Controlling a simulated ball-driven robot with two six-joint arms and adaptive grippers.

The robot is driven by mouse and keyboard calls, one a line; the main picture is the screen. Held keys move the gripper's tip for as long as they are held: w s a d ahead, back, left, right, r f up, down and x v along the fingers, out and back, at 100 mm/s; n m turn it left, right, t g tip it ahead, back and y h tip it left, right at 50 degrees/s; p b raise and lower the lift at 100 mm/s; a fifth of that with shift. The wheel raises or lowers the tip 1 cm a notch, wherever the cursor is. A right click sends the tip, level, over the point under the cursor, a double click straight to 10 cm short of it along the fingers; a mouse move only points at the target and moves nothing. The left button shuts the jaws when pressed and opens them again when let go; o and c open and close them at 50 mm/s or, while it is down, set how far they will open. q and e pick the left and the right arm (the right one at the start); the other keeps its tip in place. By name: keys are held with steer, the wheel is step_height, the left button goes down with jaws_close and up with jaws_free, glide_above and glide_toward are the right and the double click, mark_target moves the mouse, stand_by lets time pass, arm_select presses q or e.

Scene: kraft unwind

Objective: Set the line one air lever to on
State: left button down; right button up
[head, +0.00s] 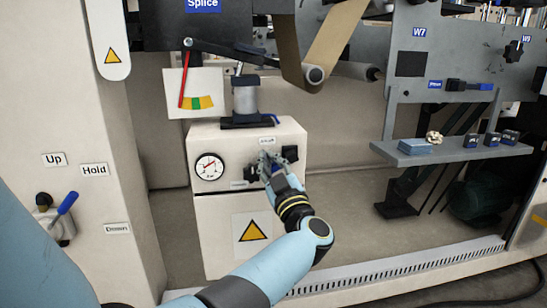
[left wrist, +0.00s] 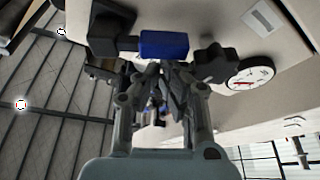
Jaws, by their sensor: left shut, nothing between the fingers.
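The air lever has a blue handle (left wrist: 163,44) on a black shaft, seen in the left wrist view just beyond my fingertips. It sits on the front of a cream control box (head: 220,135) with a round gauge (head: 209,167). In the head view my left gripper (head: 268,162) is at the front of this box, right of the gauge, and covers most of the lever. My left gripper is shut and empty; in the left wrist view its fingertips (left wrist: 162,68) are close to the handle. I cannot tell whether they touch it. My right gripper is not in view.
A black knob (left wrist: 211,62) sits between the lever and the gauge. A grey shelf (head: 455,154) with small items stands to the right. Another blue-handled lever (head: 64,207) is on the left panel by the Up and Hold labels. A tension scale (head: 195,92) hangs above the box.

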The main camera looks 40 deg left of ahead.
arm_select(q)
steer(key=shift+f+n+g, duration=0.55)
steer(key=shift+n+g, duration=0.05)
steer(key=shift+n, duration=0.7)
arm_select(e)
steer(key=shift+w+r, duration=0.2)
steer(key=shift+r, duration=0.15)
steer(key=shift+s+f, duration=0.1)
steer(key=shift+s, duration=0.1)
arm_select(q)
steer(key=shift+r, duration=0.1)
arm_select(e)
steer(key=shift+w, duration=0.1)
